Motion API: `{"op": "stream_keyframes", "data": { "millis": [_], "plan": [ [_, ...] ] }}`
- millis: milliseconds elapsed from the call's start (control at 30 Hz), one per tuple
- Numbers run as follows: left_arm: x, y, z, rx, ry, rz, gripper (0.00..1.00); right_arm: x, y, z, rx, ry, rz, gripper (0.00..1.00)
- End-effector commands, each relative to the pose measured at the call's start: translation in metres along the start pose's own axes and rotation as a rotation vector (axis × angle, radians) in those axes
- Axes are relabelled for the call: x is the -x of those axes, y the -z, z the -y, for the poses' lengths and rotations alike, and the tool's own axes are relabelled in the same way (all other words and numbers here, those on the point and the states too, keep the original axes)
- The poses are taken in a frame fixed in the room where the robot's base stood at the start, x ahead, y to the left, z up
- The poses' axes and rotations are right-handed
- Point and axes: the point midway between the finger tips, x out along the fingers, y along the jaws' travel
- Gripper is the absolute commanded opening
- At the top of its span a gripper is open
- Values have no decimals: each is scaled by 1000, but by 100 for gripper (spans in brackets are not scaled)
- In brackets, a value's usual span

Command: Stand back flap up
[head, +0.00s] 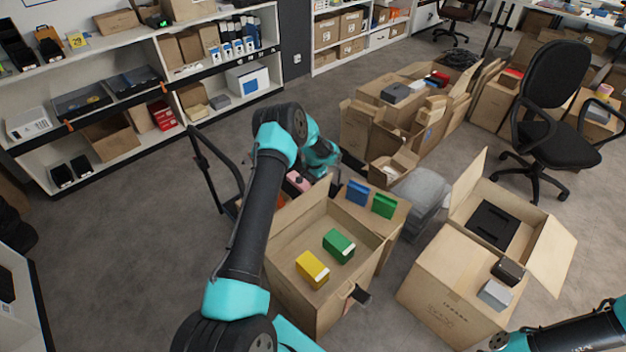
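The open carton (319,318) stands at bottom centre with a yellow box (312,269) and a green box (339,246) inside. Its left flap (300,212) stands up. Its back flap (398,217) leans outward, away from the opening. A blue box (357,193) and a second green box (384,206) show against that flap; I cannot tell what bears them. My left arm reaches over the carton's left side and bends down behind it. My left gripper (331,177) is small and mostly hidden near the back flap; its fingers are unclear. My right arm shows at lower right, its gripper out of view.
Another open carton (448,297) stands at right, holding dark and grey items. A grey bin (421,190) and several cartons (369,131) stand behind. A black trolley frame (209,155) is at left. An office chair (549,115) is at right. The left floor is clear.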

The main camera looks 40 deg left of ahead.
Motion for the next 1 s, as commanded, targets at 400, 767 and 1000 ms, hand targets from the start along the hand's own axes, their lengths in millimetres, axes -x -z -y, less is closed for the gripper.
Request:
{"op": "stream_keyframes", "data": {
  "millis": [400,767,1000],
  "plan": [
    [29,0,0,-1,1,-1,32,0,0,0,0,0,0,0],
    [57,0,0,0,1,-2,32,0,0,0,0,0,0,0],
    [75,0,0,0,0,-1,32,0,0,0,0,0,0,0]
  ]
}}
